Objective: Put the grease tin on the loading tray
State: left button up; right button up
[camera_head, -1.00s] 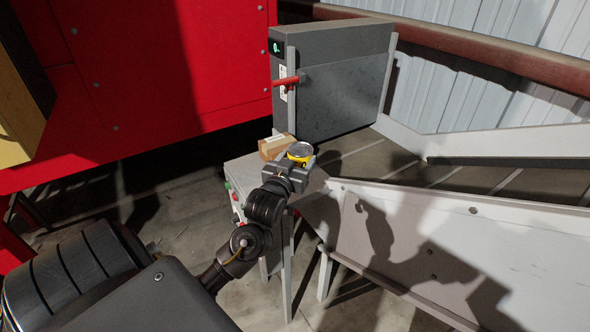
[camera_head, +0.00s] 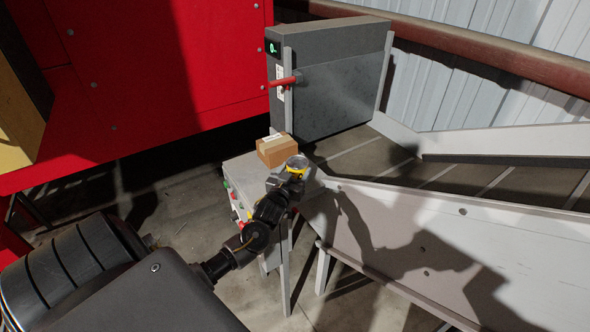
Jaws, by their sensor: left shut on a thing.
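The grease tin (camera_head: 297,163) is a small round yellow tin with a grey top. My left gripper (camera_head: 290,176) is shut on it, in front of the cardboard box and above the small grey stand at the conveyor's end. Its fingers are partly hidden by the gripper body. I cannot tell whether the tin touches the surface under it. I cannot make out which surface is the loading tray. My right gripper is not in view.
A cardboard box (camera_head: 275,150) sits on the grey stand (camera_head: 240,172) just behind the tin. A grey cabinet with a red lever (camera_head: 285,81) stands behind. The conveyor (camera_head: 455,177) with its pale side wall (camera_head: 440,235) runs right. A red machine (camera_head: 150,75) is at left.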

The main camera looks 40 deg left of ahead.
pick_arm(q)
jog(key=shift+f, duration=0.1)
jog(key=o, duration=1.3)
jog(key=shift+r, duration=0.25)
jog(key=b+v, duration=0.2)
jog(key=v, duration=1)
jog(key=shift+b, duration=0.35)
jog(key=shift+d+f, duration=0.1)
